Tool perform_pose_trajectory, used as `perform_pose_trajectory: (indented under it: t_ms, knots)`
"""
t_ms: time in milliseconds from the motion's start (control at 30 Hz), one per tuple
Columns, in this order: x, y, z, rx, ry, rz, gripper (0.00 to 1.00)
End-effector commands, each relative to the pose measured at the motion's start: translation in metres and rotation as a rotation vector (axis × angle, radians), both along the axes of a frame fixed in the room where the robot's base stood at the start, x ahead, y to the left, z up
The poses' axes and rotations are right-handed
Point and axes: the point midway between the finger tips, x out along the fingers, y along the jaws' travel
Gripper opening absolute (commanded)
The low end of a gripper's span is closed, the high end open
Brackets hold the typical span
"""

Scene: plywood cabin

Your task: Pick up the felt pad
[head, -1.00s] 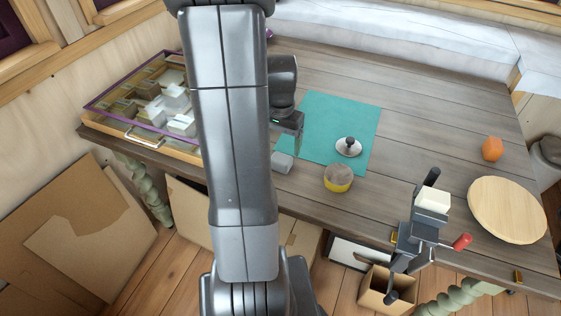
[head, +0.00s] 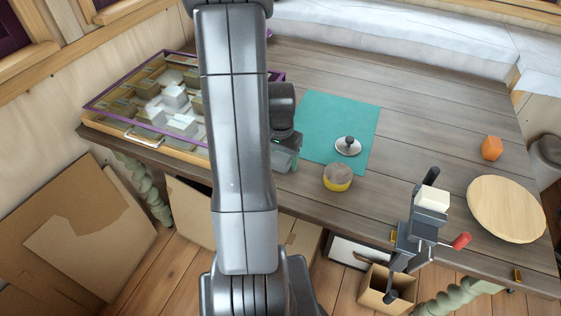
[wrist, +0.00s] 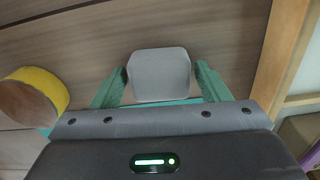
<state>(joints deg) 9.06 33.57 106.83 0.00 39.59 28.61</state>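A light grey rounded block, which looks like the felt pad (wrist: 160,75), lies on the wooden table (head: 420,130). In the wrist view it sits between the two teal fingers of my gripper (wrist: 160,82), with a narrow gap at the sides. My gripper is open around it and low over the table. In the head view my gripper (head: 284,160) is partly behind my arm, and the pad is hidden there.
A yellow-sided round tin (head: 338,178) stands close to the right of my gripper; it also shows in the wrist view (wrist: 38,95). A teal mat (head: 330,115) carries a metal knob (head: 348,147). A purple-rimmed glass case (head: 150,100) stands left. A clamp (head: 425,220) is at the front edge.

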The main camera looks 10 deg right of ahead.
Motion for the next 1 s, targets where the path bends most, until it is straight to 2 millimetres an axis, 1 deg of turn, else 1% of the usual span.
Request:
perform_pose_trajectory:
  t_ms: [33, 167, 433, 567, 667, 900, 1000]
  knots:
    - [0.000, 0.000, 0.000, 0.000, 0.000, 0.000, 0.58]
    - [0.000, 0.000, 0.000, 0.000, 0.000, 0.000, 0.33]
    - [0.000, 0.000, 0.001, -0.001, -0.001, 0.000, 0.32]
    - [0.001, 0.000, 0.012, 0.000, -0.004, 0.000, 0.32]
    - [0.001, 0.000, 0.027, -0.001, -0.005, 0.000, 0.32]
    - [0.001, 0.000, 0.072, -0.001, -0.004, 0.000, 0.32]
    - [0.001, 0.000, 0.087, -0.001, -0.004, 0.000, 0.32]
